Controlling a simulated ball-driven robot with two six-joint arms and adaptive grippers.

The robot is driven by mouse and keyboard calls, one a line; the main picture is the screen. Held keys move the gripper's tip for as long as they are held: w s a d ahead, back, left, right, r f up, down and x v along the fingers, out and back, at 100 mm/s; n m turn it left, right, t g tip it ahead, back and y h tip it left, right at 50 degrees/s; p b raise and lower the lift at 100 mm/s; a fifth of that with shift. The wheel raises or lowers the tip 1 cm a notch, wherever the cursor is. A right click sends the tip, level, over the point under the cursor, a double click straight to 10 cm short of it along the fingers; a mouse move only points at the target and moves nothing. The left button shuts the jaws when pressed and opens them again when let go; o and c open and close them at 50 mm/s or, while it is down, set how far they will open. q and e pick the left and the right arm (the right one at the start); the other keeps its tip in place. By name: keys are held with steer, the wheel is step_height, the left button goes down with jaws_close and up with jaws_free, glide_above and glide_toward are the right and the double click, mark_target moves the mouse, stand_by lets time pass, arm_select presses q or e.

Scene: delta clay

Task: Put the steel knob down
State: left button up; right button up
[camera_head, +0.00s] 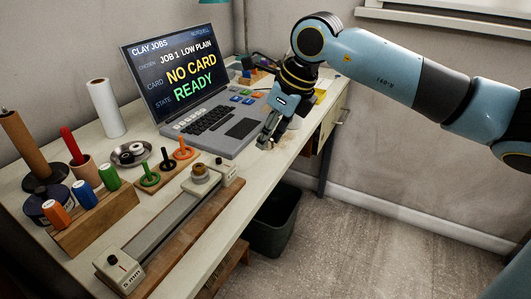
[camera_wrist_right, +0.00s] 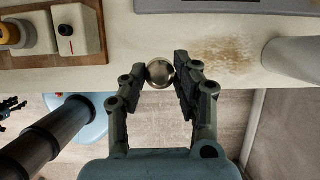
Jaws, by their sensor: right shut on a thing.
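The steel knob (camera_wrist_right: 160,73) is a shiny round ball between the fingertips of my right gripper in the right wrist view. My right gripper (camera_wrist_right: 174,77) is shut on it, one finger at each side. In the head view my right gripper (camera_head: 266,140) points down near the desk's front edge, right of the laptop, and its fingers mostly hide the knob. In the wrist view the knob overlaps the desk's front edge; I cannot tell its height above the desk.
The laptop (camera_head: 208,120) reads "NO CARD, READY". A wooden-based rail device (camera_head: 180,225), a steel dish (camera_head: 131,154), peg rings (camera_head: 182,150) and spools (camera_head: 84,195) fill the desk's left. A dark bin (camera_head: 273,225) stands below. A worn desk patch (camera_wrist_right: 228,56) is bare.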

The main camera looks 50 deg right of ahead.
mark_target(270, 147)
steer(key=shift+w+a+f, duration=0.2)
steer(key=shift+w+f, duration=0.05)
steer(key=shift+f, duration=0.1)
step_height(270, 147, down, 4)
steer(key=shift+r+b, duration=0.1)
steer(key=shift+b, duration=0.2)
steer(key=shift+f, duration=0.2)
steer(key=o, duration=0.5)
steer(key=shift+s+b, duration=0.1)
steer(key=shift+b, duration=0.2)
steer(key=o, duration=0.5)
steer(key=shift+f, duration=0.1)
steer(key=shift+c, duration=0.2)
